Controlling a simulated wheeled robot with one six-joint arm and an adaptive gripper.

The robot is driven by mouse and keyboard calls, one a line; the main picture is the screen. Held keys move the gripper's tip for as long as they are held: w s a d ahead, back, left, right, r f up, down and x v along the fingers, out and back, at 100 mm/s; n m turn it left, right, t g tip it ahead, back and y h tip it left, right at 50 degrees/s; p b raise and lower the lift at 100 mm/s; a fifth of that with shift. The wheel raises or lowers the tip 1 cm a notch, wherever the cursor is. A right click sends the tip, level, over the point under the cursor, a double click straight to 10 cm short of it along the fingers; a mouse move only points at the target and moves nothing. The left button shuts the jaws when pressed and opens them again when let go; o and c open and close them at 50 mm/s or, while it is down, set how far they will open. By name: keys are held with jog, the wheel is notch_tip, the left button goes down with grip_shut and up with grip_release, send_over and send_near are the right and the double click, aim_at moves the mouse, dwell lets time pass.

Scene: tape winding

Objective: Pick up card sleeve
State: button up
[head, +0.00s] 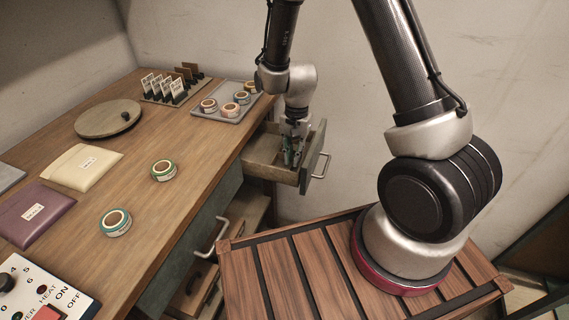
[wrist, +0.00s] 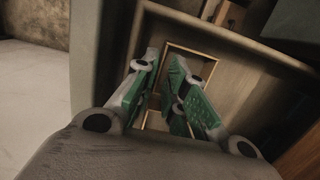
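My gripper (head: 292,155) points down into an open drawer (head: 262,162) at the right end of the workbench. In the wrist view its two green-padded fingers (wrist: 164,62) stand apart, with a gap between the tips. A flat dark rectangle with a thin tan border (wrist: 196,54) lies in the drawer beyond and between the fingers; it looks like the card sleeve, but the fingers hide part of it. I see no contact between it and the fingers. In the head view my gripper and the drawer wall hide it.
The drawer walls stand close around my gripper. On the workbench (head: 140,215) are a tray of tape rolls (head: 226,114), a card rack (head: 163,98), a round board (head: 108,118), two loose tape rolls (head: 164,170), a cream pouch (head: 70,177), a purple pouch (head: 50,212) and a control box (head: 32,290).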

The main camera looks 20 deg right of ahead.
jog(key=shift+s+f, duration=0.1)
jog(key=shift+f, duration=1.4)
grip_shut()
